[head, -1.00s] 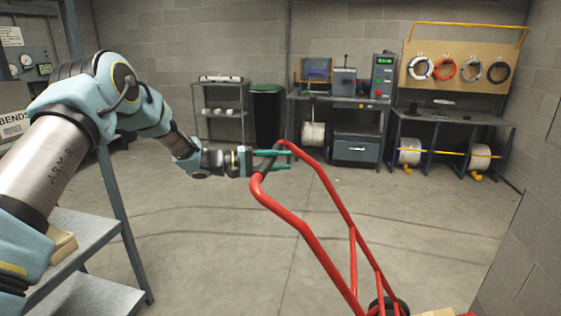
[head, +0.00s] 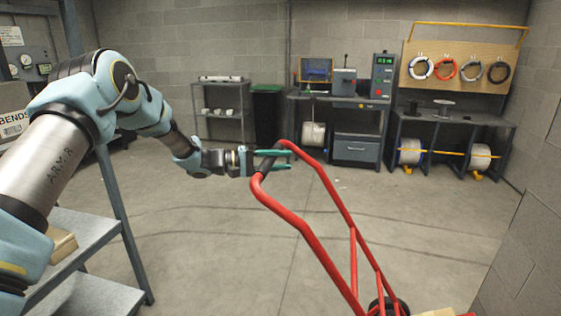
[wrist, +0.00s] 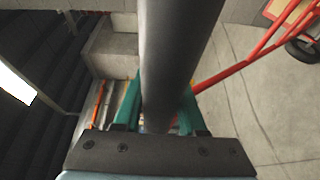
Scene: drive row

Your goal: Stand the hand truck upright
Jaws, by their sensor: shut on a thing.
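The red hand truck (head: 310,238) is in the lower middle of the head view, leaning with its handle end toward the middle of the room. Its dark handle grip (head: 267,163) is between the teal fingers of my gripper (head: 272,160), which is shut on it. In the wrist view the grip (wrist: 175,60) runs between both fingers, and the red frame and a dark wheel (wrist: 303,48) show at the right. A wheel (head: 388,306) shows at the bottom edge of the head view. The truck's lower end is cut off there.
A metal shelf (head: 95,250) stands at the lower left. A block wall (head: 530,230) rises close on the right. Workbenches (head: 355,150) with wire spools (head: 411,152), a rack (head: 220,110) and a dark bin (head: 267,115) line the back. The middle floor is clear.

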